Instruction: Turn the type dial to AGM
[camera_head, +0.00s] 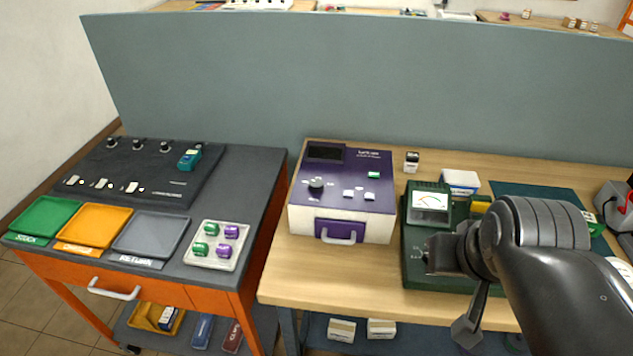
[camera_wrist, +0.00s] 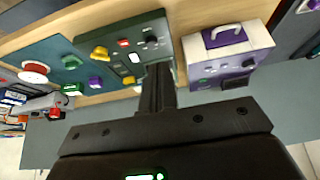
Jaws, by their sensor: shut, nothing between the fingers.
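No legible "AGM" marking shows, so I cannot tell for certain which control is the type dial. A dark round knob (camera_head: 316,184) sits on the top left of the purple-and-white unit (camera_head: 365,225), with small marks around it. A dark green unit with a needle meter (camera_head: 430,201) stands to its right, partly hidden by my arm. In the wrist view the green unit (camera_wrist: 118,30) carries small light and red controls. My gripper (camera_wrist: 158,70) is shut and empty, its fingers overlapping the green unit's edge. Contact cannot be told.
The purple unit also shows at the upper right of the wrist view (camera_wrist: 222,68). White boxes stand behind the green unit. An orange cart (camera_head: 180,292) with green, orange and grey trays is at left. A tall grey-blue partition (camera_head: 330,90) closes the back. Bare wood lies before the purple unit.

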